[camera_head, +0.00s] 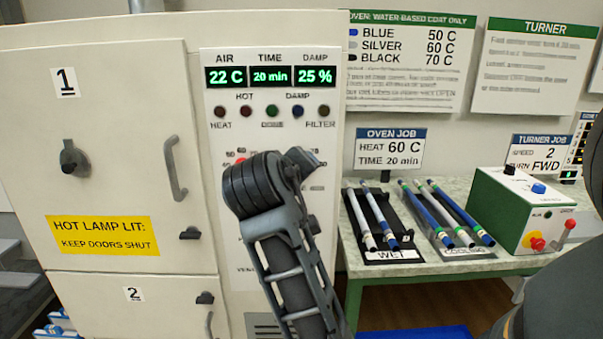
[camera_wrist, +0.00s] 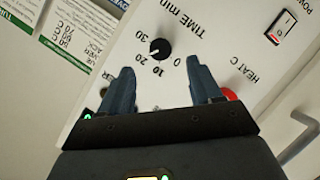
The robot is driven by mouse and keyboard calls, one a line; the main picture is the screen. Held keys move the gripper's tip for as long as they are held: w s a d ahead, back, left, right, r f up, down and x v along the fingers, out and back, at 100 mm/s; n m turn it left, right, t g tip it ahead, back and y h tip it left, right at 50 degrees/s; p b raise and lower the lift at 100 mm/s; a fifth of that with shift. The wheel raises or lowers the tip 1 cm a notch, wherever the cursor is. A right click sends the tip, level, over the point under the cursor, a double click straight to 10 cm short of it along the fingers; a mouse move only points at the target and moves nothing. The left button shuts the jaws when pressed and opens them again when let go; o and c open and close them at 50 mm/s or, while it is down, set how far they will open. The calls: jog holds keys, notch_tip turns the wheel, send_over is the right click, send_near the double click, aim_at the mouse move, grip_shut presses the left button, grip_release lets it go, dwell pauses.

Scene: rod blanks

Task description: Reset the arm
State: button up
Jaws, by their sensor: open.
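My arm reaches up in front of the oven (camera_head: 130,150) in the head view and covers much of its control panel. My gripper is hidden behind the arm there. In the wrist view my gripper (camera_wrist: 162,88) is open and empty, its two dark fingers apart, pointing at the oven panel (camera_wrist: 215,30). The black time knob (camera_wrist: 160,48) shows just beyond the fingertips. The power switch (camera_wrist: 282,27) is at the upper right.
A table right of the oven holds the WET rack (camera_head: 394,256) and COOLING rack (camera_head: 463,254) with rods, and the green turner box (camera_head: 515,210). Oven door 1 (camera_head: 110,120) looks shut; its handle (camera_head: 175,168) sticks out. The display reads 22 C, 20 min, 25 %.

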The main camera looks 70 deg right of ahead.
jog(key=shift+a+r, duration=0.1)
jog(key=shift+a, duration=0.1)
dwell(0.5)
jog(key=s+a+f+n+t+y, duration=0.2)
jog(key=a+f+n+t+y, duration=0.65)
jog(key=a+f, duration=1)
jog(key=s+a+r+m+t+y, duration=0.1)
jog(key=s+a+t+y, duration=0.1)
jog(key=s+a, duration=0.4)
jog(key=s+a+r+t+y, duration=0.1)
jog(key=s+a+t+y, duration=0.1)
jog(key=s+a, duration=0.5)
jog(key=s+y, duration=0.1)
jog(key=s, duration=0.5)
jog(key=shift+s+a+m, duration=0.25)
jog(key=shift+m, duration=0.1)
jog(key=shift+y, duration=0.25)
